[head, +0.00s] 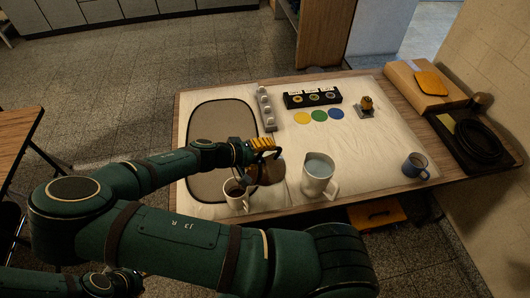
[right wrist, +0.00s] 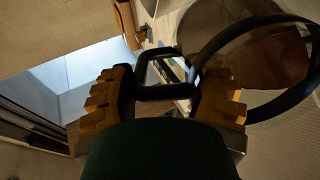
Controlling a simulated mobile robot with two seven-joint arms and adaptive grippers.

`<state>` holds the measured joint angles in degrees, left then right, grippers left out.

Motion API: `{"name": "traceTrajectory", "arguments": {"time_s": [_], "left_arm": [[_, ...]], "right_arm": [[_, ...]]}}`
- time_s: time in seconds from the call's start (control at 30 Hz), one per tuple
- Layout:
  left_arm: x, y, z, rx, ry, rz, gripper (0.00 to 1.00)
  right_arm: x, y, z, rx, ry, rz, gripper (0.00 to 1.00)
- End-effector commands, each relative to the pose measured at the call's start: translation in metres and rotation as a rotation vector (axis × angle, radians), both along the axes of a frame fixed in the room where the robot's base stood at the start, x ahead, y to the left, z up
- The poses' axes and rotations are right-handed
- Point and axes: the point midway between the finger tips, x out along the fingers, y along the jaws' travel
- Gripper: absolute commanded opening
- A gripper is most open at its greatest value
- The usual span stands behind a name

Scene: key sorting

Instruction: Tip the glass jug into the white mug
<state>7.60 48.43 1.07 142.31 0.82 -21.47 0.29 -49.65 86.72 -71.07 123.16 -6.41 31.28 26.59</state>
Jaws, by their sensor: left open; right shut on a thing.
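My right gripper (head: 262,148) is shut on the dark handle (right wrist: 165,72) of the glass jug (head: 267,172). The jug has dark brown contents and also shows at the upper right of the right wrist view (right wrist: 270,55). The white mug (head: 232,202) stands near the table's front edge, just left of and below the jug in the head view, with something dark inside. The jug looks tilted, but its spout is hard to make out. I cannot tell whether liquid is flowing. A part of my left arm shows at the lower left, but its gripper does not show.
A white pitcher (head: 318,178) stands close to the right of the jug. A blue mug (head: 415,166) is further right. A grey mat (head: 215,120), coloured discs (head: 319,116) and a black key holder (head: 312,97) lie behind. A black tray (head: 450,140) sits at the right.

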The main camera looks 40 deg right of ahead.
Motion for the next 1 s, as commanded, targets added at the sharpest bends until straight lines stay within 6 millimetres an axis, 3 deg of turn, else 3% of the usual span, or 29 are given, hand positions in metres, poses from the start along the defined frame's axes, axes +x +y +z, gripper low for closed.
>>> {"name": "traceTrajectory", "arguments": {"time_s": [0.6,1.0], "left_arm": [[-0.002,0.003,0.062,-0.011,-0.001,-0.002,0.47],[-0.001,0.003,0.076,-0.013,-0.002,-0.003,0.47]], "right_arm": [[-0.001,-0.001,0.013,0.366,-0.11,-0.007,0.09],[0.0,0.0,0.014,0.526,-0.157,-0.003,0.09]]}}
